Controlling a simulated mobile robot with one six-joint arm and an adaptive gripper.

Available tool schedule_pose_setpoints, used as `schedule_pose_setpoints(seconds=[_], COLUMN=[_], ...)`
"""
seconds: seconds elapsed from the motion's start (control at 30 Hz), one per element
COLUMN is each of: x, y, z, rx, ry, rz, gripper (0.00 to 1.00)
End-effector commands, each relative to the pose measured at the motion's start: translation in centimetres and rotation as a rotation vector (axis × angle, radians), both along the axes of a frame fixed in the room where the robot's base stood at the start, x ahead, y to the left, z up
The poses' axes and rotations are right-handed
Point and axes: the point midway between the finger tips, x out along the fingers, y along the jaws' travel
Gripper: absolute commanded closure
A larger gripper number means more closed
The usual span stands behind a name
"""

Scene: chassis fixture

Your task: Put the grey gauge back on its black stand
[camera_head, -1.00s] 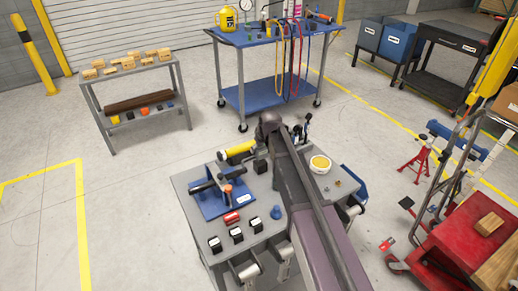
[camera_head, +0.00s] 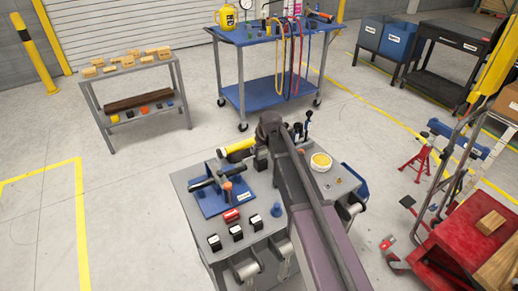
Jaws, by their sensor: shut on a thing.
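My arm (camera_head: 325,250) reaches up from the bottom of the view across the grey bench (camera_head: 262,198). The dark joint at its top end (camera_head: 268,122) stands over the back part of the bench. My gripper does not show; the arm seems to cover it. I cannot make out the grey gauge for certain. Small dark upright items (camera_head: 303,129) stand just right of the arm at the bench's back. A small black block (camera_head: 261,160) stands just left of the arm. I cannot tell whether either is the black stand.
Left on the bench are a blue fixture (camera_head: 213,203), a yellow cylinder (camera_head: 239,146), a red block (camera_head: 231,215) and several black-and-white blocks (camera_head: 236,233). A blue cart (camera_head: 262,39) stands behind, a red cart (camera_head: 455,230) at right.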

Motion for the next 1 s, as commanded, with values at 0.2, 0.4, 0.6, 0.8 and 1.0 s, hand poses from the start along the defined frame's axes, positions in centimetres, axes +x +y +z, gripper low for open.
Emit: schedule_pose_setpoints(seconds=[0.2,0.4,0.6,0.8,1.0], x=[0.0,0.0,0.0,0.0,0.0], y=[0.0,0.0,0.0,-0.1,-0.1], z=[-0.5,-0.9,-1.3,-1.5,-1.5], rx=[0.001,0.001,0.002,0.002,0.003], ry=[-0.001,-0.001,-0.002,-0.003,-0.004], rz=[0.000,-0.001,-0.001,-0.002,-0.002], gripper=[0.96,0.96,0.96,0.96,0.96])
